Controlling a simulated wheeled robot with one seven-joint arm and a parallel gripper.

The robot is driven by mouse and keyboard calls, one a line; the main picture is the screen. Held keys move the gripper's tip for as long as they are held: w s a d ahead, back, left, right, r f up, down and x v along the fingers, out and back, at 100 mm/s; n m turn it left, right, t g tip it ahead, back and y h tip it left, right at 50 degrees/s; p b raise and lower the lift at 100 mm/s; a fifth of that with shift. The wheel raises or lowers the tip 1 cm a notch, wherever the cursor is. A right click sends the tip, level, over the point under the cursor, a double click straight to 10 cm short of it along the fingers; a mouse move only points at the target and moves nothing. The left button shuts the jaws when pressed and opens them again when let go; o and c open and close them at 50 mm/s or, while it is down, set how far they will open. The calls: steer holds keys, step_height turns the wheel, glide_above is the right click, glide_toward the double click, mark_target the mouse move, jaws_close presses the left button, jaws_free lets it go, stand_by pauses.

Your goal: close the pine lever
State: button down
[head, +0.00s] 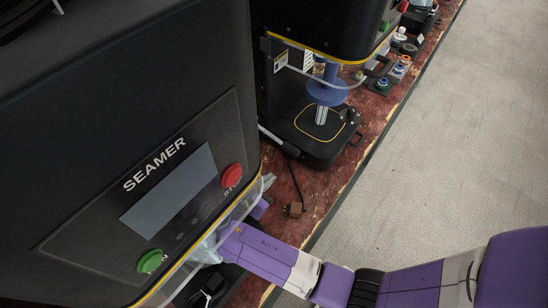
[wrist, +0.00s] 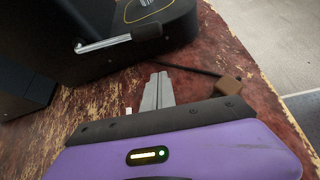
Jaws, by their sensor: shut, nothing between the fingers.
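No lever in view is clearly pine-coloured, so I cannot tell which is the pine lever. In the head view what seems to be the same lever (head: 273,138) sits at the base of the farther seamer. My gripper (wrist: 158,90) is shut and empty above the worn red bench, apart from that lever. In the head view its grey fingertips (head: 269,181) show beside the near seamer, and the clear guard partly covers my wrist.
The near seamer (head: 80,130) with red and green buttons fills the left. The farther seamer (head: 320,25) stands behind it. A brown block (wrist: 230,86) on a dark cord lies on the bench (wrist: 110,95) close to my fingers. Grey floor (head: 430,150) is clear at right.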

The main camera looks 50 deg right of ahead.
mark_target(276, 139)
steer(key=x, duration=1)
step_height(276, 139, up, 3)
steer(key=shift+s+d+f+p, duration=0.15)
steer(key=shift+p, duration=0.5)
steer(key=shift+s+d+r, duration=0.15)
steer(key=shift+r, duration=0.45)
